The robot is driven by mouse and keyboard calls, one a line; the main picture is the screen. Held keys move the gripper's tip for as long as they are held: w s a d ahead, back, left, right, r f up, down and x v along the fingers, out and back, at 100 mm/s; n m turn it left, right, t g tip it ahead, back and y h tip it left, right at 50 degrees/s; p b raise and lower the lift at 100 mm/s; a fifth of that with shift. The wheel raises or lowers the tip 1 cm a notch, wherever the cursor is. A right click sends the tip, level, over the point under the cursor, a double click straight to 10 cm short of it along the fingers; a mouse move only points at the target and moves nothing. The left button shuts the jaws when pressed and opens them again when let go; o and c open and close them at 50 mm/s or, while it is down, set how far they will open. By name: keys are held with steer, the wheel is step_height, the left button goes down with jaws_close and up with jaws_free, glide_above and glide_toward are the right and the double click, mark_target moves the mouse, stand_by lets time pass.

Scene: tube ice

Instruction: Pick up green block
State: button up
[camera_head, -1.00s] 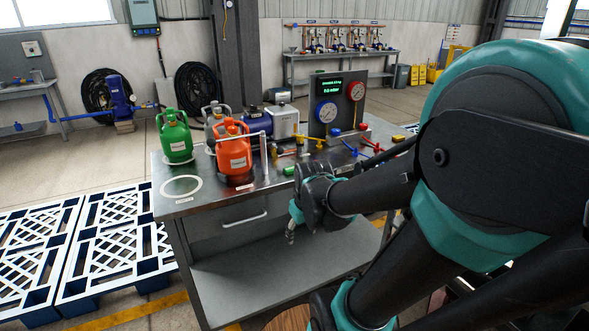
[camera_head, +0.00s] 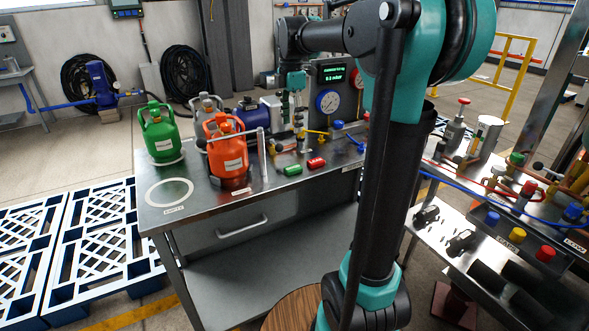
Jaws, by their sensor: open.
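The small green block (camera_head: 292,170) lies on the metal workbench top (camera_head: 215,197), just left of a red block (camera_head: 316,163). My gripper (camera_head: 298,120) hangs down from my raised arm, above the green block in the picture and apart from it. It is open and I see nothing between its fingers. Its fingers are small and partly lost against the items behind them. Its exact distance from the block is hard to tell.
A green gas bottle (camera_head: 161,137), an orange gas bottle (camera_head: 228,158) and a clear upright tube (camera_head: 262,152) stand left of the blocks. A gauge panel (camera_head: 337,92) is behind. Yellow-handled (camera_head: 318,133) and blue-handled fittings lie nearby.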

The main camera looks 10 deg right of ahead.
glide_above(293, 167)
steer(key=f, duration=0.9)
steer(key=shift+w+a+f, duration=0.1)
steer(key=shift+w+f, duration=0.1)
steer(key=shift+w, duration=0.05)
steer(key=shift+s+f, duration=0.2)
steer(key=shift+f, duration=1.3)
steer(key=shift+s+f, duration=0.2)
steer(key=shift+f, duration=1.25)
steer(key=c, duration=1)
steer(key=shift+c, duration=0.2)
